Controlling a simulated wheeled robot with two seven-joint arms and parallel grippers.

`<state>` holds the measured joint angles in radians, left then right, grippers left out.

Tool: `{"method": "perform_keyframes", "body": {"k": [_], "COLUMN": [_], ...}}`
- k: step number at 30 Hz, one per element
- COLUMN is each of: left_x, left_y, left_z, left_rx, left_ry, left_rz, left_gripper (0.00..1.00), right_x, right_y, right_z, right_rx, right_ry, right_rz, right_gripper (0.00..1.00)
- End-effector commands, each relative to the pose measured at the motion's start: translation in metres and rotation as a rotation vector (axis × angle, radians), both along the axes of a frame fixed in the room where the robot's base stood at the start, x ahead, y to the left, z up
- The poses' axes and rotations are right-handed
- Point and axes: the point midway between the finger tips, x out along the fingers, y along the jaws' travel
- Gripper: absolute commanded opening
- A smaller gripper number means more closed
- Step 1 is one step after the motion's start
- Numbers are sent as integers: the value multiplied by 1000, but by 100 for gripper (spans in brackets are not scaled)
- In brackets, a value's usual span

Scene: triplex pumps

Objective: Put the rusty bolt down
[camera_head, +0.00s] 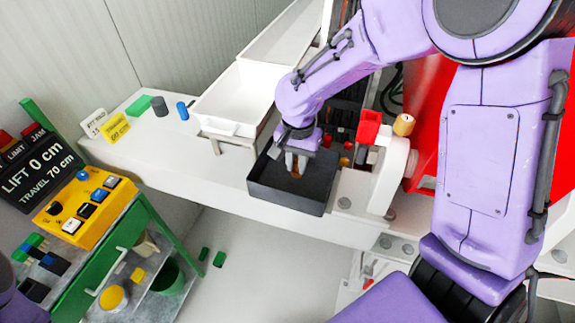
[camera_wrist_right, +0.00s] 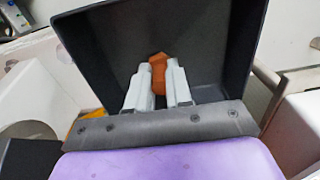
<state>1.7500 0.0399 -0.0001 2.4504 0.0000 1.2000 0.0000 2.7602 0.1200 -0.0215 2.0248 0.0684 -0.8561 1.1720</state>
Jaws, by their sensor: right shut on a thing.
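The rusty bolt (camera_wrist_right: 158,73) is an orange-brown piece between the fingertips of my right gripper (camera_wrist_right: 157,84) in the right wrist view. The gripper is shut on it. In the head view my right gripper (camera_head: 296,164) points down into a dark grey open tray (camera_head: 318,197), and a bit of the bolt's orange-brown shows between the fingers. The tray's walls (camera_wrist_right: 215,40) surround the fingertips in the wrist view. I cannot tell whether the bolt touches the tray floor. My left gripper is not clearly in view; only a piece of purple arm shows at the lower left edge.
The tray sits on a white bench (camera_head: 225,172). A white bin (camera_head: 233,100) stands behind it. A red block (camera_head: 369,127) and a white rounded housing (camera_head: 393,172) are to its right. A green cart with a yellow control box (camera_head: 84,207) stands at the left.

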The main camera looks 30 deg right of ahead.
Motion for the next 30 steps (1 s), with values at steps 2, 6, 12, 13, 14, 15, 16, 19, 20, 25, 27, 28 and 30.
{"method": "perform_keyframes", "body": {"k": [2,6,12,13,14,15,16,19,20,25,27,28,30], "left_x": [0,0,0,0,0,0,0,0,0,0,0,0,0], "left_y": [0,0,0,0,0,0,0,0,0,0,0,0,0], "left_z": [0,0,0,0,0,0,0,0,0,0,0,0,0], "left_rx": [0,0,0,0,0,0,0,0,0,0,0,0,0], "left_ry": [0,0,0,0,0,0,0,0,0,0,0,0,0], "left_rz": [0,0,0,0,0,0,0,0,0,0,0,0,0], "left_gripper": [53,53,53,53,53,53,53,53,53,53,53,53,53], "right_x": [2,1,3,3,3,3,3,3,3,2,2,2,2], "right_y": [-1,-1,0,0,0,0,0,0,0,0,0,0,0], "right_z": [-12,-35,-39,-39,-39,-40,-40,-43,-43,-43,-43,-43,-43], "right_rx": [2,1,1,0,0,0,0,-1,0,0,0,0,0], "right_ry": [3,3,-1,0,0,0,0,1,0,1,1,1,1], "right_rz": [-4,-3,0,0,0,0,0,0,0,-1,-1,-1,-1], "right_gripper": [0,0,0,0,0,0,0,0,29,45,45,45,45]}}
